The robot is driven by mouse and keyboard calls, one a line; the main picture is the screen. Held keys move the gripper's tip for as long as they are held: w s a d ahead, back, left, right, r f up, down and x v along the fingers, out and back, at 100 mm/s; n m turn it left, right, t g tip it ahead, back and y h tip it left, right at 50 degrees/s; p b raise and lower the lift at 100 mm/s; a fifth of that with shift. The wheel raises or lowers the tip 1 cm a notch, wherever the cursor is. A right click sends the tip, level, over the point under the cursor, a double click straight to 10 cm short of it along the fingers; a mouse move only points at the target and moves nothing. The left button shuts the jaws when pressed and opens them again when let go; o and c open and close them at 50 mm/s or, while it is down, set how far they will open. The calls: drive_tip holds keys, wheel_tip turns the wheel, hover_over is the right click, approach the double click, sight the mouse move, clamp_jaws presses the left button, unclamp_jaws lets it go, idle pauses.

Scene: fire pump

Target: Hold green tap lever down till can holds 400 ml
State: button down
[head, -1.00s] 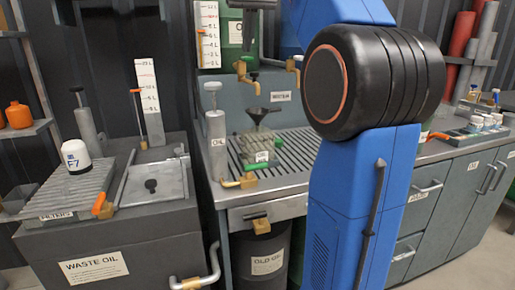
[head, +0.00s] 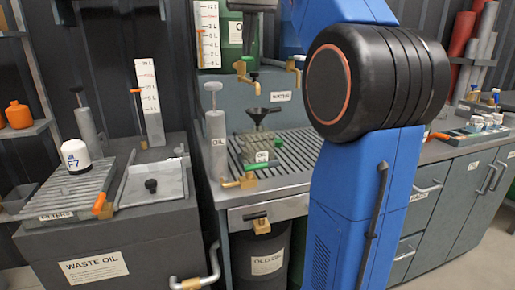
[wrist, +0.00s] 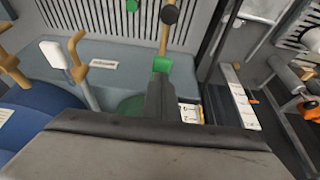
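The tap with the green lever (head: 243,66) is on the back panel above the grate in the head view. In the wrist view the green lever (wrist: 161,64) shows just beyond my fingertips. My gripper (wrist: 160,92) looks shut, its dark fingers together as one block, at or very near the lever; I cannot tell if they touch. In the head view my gripper (head: 251,28) points down above the tap. A clear can (head: 258,146) with a dark funnel above it stands on the grate below the taps. Its level is too small to read.
A second tap (head: 297,63) is to the right of the green one. A grey pump marked OIL (head: 216,140) stands left of the can. The waste oil bench (head: 120,225) is at the left. My blue arm hides the right part of the grate.

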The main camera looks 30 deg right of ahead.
drive_tip(key=shift+f, duration=1.25)
idle(6.8)
